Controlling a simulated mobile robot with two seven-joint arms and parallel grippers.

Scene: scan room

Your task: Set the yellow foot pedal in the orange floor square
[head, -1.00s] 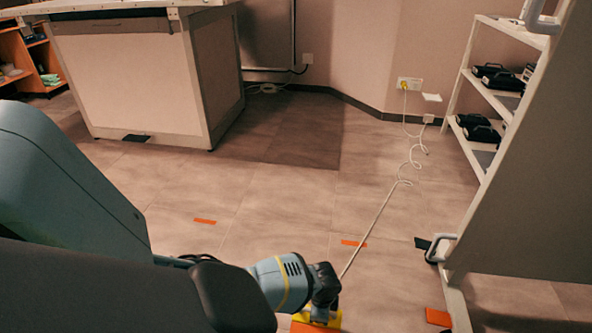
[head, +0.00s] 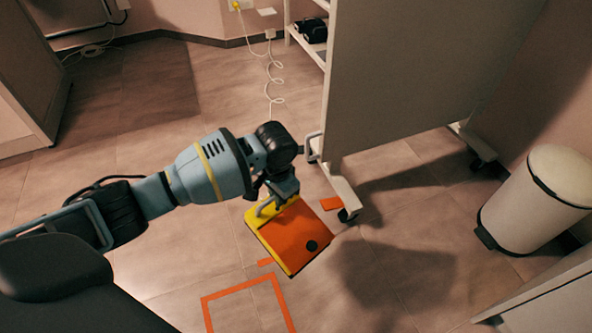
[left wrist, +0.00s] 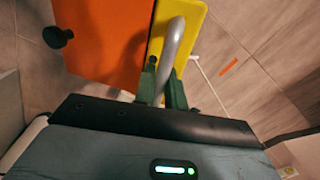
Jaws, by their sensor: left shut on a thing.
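The yellow foot pedal (head: 256,217) has an orange plate on top with a dark round knob and a grey bar handle at one edge. My left gripper (head: 276,196) is shut on that handle and holds the pedal, which looks raised above the floor. In the left wrist view the handle (left wrist: 172,50) rises between the fingers, with the yellow edge and orange plate beyond. The orange floor square (head: 206,311) is a taped outline at the bottom of the head view, below and left of the pedal, partly cut off by the frame. My right gripper is not in view.
A wheeled grey screen (head: 425,75) stands behind and right of the pedal, its foot near an orange floor patch (head: 331,203). A white pedal bin (head: 540,195) stands at the right. A white cord (head: 273,82) hangs from the wall. Floor around the square looks clear.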

